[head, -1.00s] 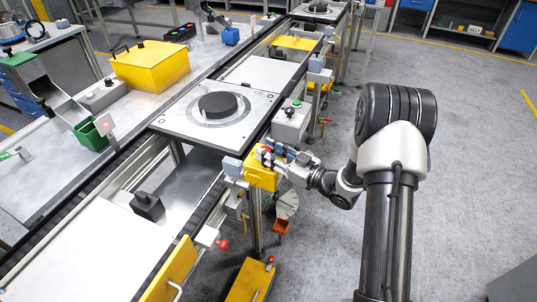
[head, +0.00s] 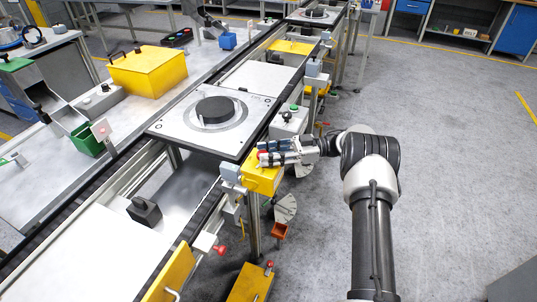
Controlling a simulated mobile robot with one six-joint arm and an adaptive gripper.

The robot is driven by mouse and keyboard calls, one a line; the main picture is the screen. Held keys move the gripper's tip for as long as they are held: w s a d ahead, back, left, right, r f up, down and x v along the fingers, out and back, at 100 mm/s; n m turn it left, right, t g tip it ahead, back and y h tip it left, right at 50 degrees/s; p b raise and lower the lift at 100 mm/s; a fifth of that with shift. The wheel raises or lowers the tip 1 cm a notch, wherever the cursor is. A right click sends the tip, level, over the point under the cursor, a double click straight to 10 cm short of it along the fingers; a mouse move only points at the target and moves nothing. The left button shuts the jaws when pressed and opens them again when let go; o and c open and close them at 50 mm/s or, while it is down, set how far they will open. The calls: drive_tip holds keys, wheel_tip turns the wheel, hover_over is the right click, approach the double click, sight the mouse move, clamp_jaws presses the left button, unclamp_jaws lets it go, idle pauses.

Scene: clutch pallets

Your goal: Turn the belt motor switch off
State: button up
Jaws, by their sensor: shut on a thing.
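The belt motor switch looks to be the yellow box (head: 262,181) on the near side of the conveyor frame, with a small red knob (head: 262,154) on it. My gripper (head: 264,157) reaches in from the right and lies across the top of this box. Its fingers are closed around the red knob, and only a bit of red shows between them. The fingers hide most of the knob, so I cannot tell its turned position.
A grey box with a green button (head: 293,108) stands just behind my gripper. A pallet with a black disc (head: 176,127) sits on the conveyor to the left. The floor (head: 455,150) to the right is clear.

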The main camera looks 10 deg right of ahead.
drive_tip(key=shift+w+a+r+n+g, duration=0.1)
drive_tip(key=shift+n+g, duration=0.25)
drive_tip(key=shift+g, duration=0.2)
drive_tip(key=shift+w+n+g, duration=0.1)
drive_tip(key=shift+n+g, duration=0.25)
drive_tip(key=shift+g, duration=0.2)
drive_tip(key=o, duration=1)
drive_tip(key=shift+s, duration=0.1)
wheel_tip(320, 180, up, 10)
drive_tip(key=shift+f, duration=0.1)
